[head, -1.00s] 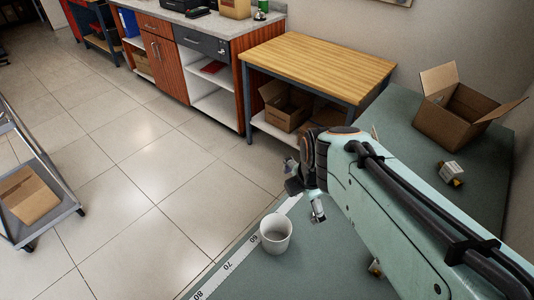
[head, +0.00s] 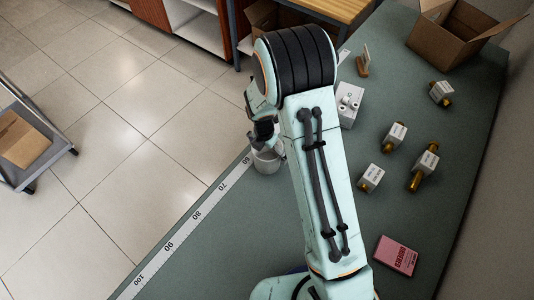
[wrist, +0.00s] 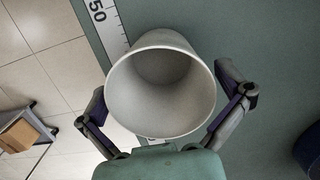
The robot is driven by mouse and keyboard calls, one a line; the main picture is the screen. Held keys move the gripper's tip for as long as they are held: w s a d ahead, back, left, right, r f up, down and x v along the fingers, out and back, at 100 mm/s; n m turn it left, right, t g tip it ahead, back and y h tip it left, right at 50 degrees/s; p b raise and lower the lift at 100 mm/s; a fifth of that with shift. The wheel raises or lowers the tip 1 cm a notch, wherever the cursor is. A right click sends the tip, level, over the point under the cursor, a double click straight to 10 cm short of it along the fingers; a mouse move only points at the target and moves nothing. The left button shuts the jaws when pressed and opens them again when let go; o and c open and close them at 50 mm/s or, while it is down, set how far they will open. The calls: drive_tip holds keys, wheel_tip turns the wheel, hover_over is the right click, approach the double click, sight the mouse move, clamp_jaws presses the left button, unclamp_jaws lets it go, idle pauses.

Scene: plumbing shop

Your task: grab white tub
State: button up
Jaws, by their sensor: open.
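The white tub (head: 266,161) stands near the left edge of the green bench, partly hidden behind my gripper (head: 264,130) in the head view. In the wrist view the tub (wrist: 160,92) fills the middle, with its open mouth toward the camera, and it looks empty. My gripper (wrist: 161,80) is open, with one finger on each side of the tub. Whether either finger touches the tub cannot be told.
A white measuring strip (head: 182,233) runs along the bench's left edge. Several small boxed fittings (head: 395,136), a pink box (head: 396,255) and an open carton (head: 450,40) lie to the right of my arm. A cart (head: 45,150) stands on the floor at left.

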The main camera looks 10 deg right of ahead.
drive_tip(key=shift+f, duration=0.1)
drive_tip(key=c, duration=0.8)
